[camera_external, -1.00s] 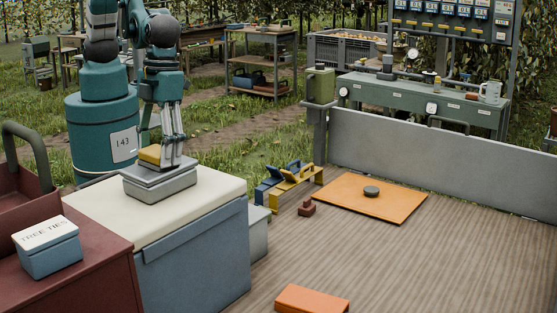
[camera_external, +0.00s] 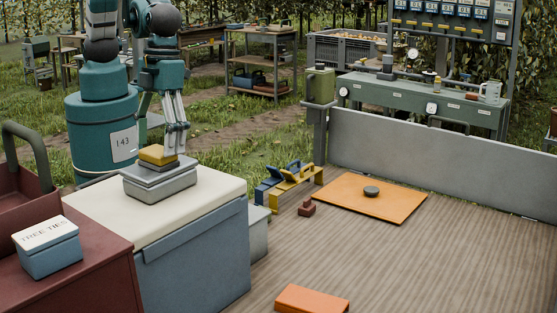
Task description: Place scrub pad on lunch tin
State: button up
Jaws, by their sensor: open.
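The scrub pad (camera_external: 158,154), yellow on top with a dark lower layer, lies on the lid of the grey lunch tin (camera_external: 163,187). The tin stands on the cream top of a blue-grey chest. My gripper (camera_external: 177,150) is open, with its fingers pointing down just behind and to the right of the pad.
A blue and white TREE TIES box (camera_external: 48,250) sits on the red cabinet at left. An orange board (camera_external: 345,200) with a dark round object (camera_external: 371,191) lies on the wooden deck. The cream chest top (camera_external: 215,195) is clear right of the tin.

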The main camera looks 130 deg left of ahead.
notch_tip(320, 180, up, 10)
jog(key=a, duration=0.1)
jog(key=shift+a+f+b, duration=0.25)
jog(key=shift+b, duration=0.1)
dwell(0.5)
jog(key=s+a+r+n+t, duration=0.3)
jog(key=s+a+r+n, duration=0.55)
jog(key=a, duration=0.35)
jog(key=s+a+r+n+t+y, duration=0.1)
jog(key=s+a+n+t, duration=0.3)
jog(key=s+a+n, duration=0.5)
jog(key=s+a+r, duration=0.1)
jog(key=s+a, duration=0.1)
jog(key=s, duration=0.1)
jog(key=shift+s+y, duration=0.35)
jog(key=shift+y, duration=0.05)
